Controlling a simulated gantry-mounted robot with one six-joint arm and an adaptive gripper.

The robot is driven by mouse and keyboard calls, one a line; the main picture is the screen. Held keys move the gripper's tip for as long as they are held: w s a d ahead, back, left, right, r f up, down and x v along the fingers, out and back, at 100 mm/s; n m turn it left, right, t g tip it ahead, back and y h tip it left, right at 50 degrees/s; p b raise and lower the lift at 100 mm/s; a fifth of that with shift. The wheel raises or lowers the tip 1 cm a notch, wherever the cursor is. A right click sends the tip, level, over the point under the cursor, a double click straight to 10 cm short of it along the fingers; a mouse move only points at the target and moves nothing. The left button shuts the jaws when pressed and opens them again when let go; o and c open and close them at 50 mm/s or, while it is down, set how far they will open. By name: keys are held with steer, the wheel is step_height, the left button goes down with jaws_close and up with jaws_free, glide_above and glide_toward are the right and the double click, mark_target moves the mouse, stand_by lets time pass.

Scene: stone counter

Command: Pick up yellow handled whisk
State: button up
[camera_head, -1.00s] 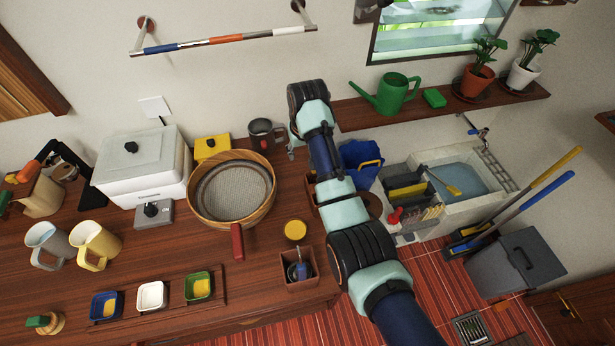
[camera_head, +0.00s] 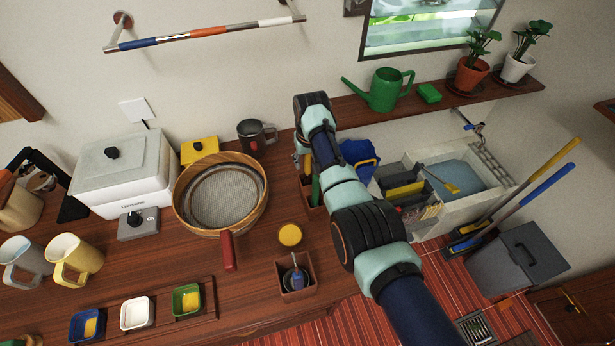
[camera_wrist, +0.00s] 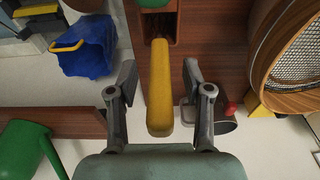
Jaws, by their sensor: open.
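The yellow handle (camera_wrist: 159,88), which I take to be the whisk's, shows in the wrist view. It rises from a wooden holder (camera_wrist: 143,32) and reaches between my two fingers. The whisk's other end is hidden inside the holder. My gripper (camera_wrist: 160,84) is open, with one finger on each side of the handle and a visible gap on both sides. In the head view my gripper (camera_head: 301,154) is above the wooden holder (camera_head: 306,190) at the counter's back right; the yellow handle cannot be made out there.
A dark mug (camera_head: 252,140) stands left of my gripper, and a wooden-rimmed sieve (camera_head: 184,211) lies left of the holder. A blue bucket (camera_head: 354,152) is to the right. A shelf (camera_head: 348,110) with a green watering can (camera_head: 385,92) runs behind. A green handle (camera_head: 316,190) stands in the holder.

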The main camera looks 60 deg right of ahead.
jaws_close()
stand_by(0.4)
